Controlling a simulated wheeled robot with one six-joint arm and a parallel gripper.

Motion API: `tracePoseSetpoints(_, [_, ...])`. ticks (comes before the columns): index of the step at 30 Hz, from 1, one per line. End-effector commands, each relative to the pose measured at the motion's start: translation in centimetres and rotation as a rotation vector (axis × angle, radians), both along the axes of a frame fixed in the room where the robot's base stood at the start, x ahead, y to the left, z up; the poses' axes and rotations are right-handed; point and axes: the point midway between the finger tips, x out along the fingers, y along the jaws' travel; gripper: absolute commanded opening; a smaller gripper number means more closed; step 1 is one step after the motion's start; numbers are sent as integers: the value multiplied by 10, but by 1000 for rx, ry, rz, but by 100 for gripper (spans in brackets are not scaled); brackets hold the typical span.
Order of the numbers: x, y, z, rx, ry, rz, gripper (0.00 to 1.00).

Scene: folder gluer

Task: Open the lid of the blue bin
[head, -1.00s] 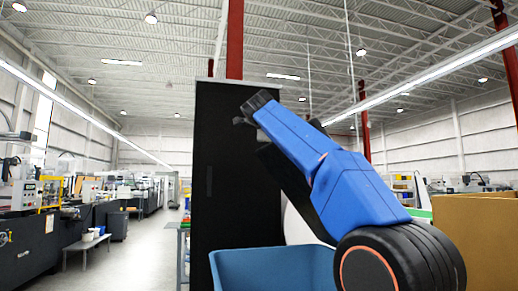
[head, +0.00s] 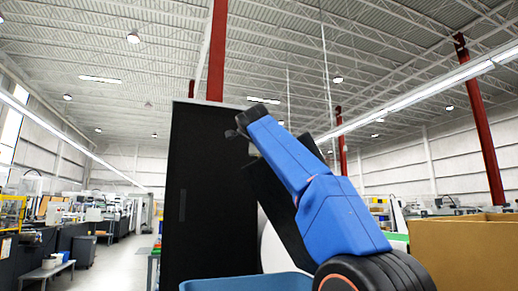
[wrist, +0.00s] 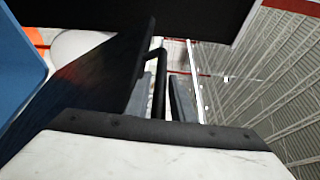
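The blue bin (head: 245,283) shows only as a rim at the bottom edge of the head view; most of it is out of frame. A dark, steeply tilted panel (head: 276,198), which looks like its lid, stands behind my arm, partly hidden by it. In the wrist view the dark panel (wrist: 85,90) fills the left, with a dark bar like a handle (wrist: 158,85) beside its edge. My gripper (wrist: 162,98) has its two grey fingers apart, on either side of the bar, with a gap visible at the right. In the head view my gripper (head: 243,122) is high, pointing up-left.
A tall black cabinet-like panel (head: 205,200) stands close behind my gripper. A brown box (head: 465,250) is at the right. Machines (head: 110,220) and a small bench (head: 48,270) stand at the left, with open floor (head: 125,268) beside them.

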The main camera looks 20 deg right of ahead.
Motion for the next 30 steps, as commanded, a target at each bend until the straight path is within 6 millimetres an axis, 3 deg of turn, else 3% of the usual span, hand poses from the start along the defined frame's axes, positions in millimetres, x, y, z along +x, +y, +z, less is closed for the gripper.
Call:
tracePoseSetpoints(11, [-7,4,0,0,2,2,22])
tracePoseSetpoints(17, [-33,15,1,0,1,3,22])
tracePoseSetpoints(30, [-109,47,3,0,1,4,22])
